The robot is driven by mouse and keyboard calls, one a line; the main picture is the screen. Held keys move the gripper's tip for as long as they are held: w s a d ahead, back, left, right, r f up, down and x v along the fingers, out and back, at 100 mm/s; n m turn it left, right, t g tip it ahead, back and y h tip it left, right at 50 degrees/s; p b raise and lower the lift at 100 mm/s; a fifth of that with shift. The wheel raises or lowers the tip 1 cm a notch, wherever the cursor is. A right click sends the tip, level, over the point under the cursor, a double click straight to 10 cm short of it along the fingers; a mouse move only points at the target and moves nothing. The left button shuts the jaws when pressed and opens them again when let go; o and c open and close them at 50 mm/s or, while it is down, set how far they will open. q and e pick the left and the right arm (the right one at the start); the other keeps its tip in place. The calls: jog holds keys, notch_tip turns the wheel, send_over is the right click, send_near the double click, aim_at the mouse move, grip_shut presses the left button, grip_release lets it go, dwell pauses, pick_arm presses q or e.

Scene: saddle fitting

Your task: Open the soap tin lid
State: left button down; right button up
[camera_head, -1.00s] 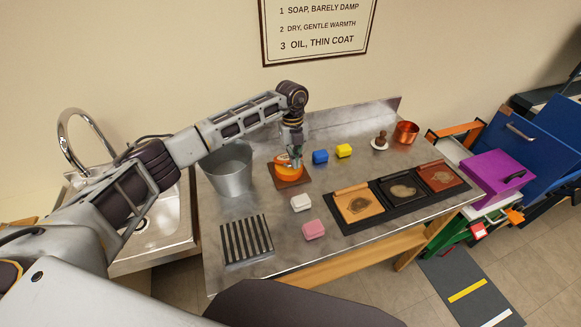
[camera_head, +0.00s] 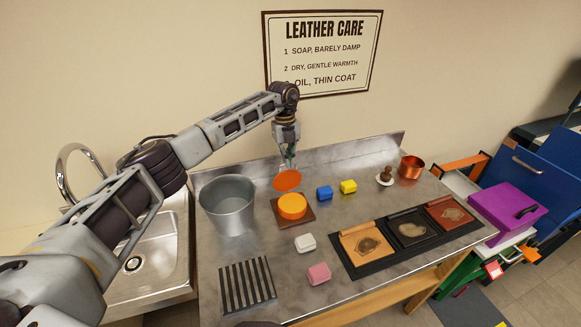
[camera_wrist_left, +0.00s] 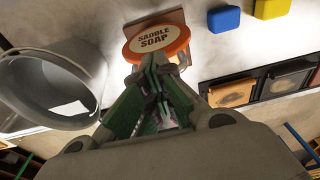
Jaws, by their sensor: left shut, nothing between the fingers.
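The soap tin (camera_head: 291,207) sits on a brown square board, its bright orange contents showing. Its darker orange lid (camera_head: 287,181) stands tilted up at the tin's back edge, its plain inner face toward the head camera. In the left wrist view the lid (camera_wrist_left: 155,38) shows its cream "SADDLE SOAP" label and orange rim. My left gripper (camera_head: 287,164) is just above and behind the raised lid, shut with nothing held. In the left wrist view its green-padded fingers (camera_wrist_left: 157,62) overlap the lid's lower edge; I cannot tell whether they touch it. My right gripper is not in view.
A grey bucket (camera_head: 227,203) stands left of the tin. Blue (camera_head: 324,193) and yellow (camera_head: 348,187) blocks lie to its right, white (camera_head: 305,243) and pink (camera_head: 318,273) ones in front. A black tray (camera_head: 380,262) of leather samples lies at front right.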

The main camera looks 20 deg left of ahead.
pick_arm(q)
jog(key=shift+w+a+f, duration=0.8)
jog(key=shift+a+f, duration=0.1)
jog(key=shift+f, duration=0.2)
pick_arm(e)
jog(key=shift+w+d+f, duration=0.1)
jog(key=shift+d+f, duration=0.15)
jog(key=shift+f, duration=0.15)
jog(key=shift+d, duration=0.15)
pick_arm(q)
jog(key=c, duration=1.5)
grip_release()
jog(key=shift+o, duration=0.4)
jog(key=shift+w, duration=0.2)
jog(key=shift+o, duration=0.3)
jog(key=shift+r, duration=0.1)
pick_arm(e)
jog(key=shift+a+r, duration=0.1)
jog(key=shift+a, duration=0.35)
pick_arm(q)
jog(key=shift+o, duration=1)
jog(key=shift+w+r, duration=0.2)
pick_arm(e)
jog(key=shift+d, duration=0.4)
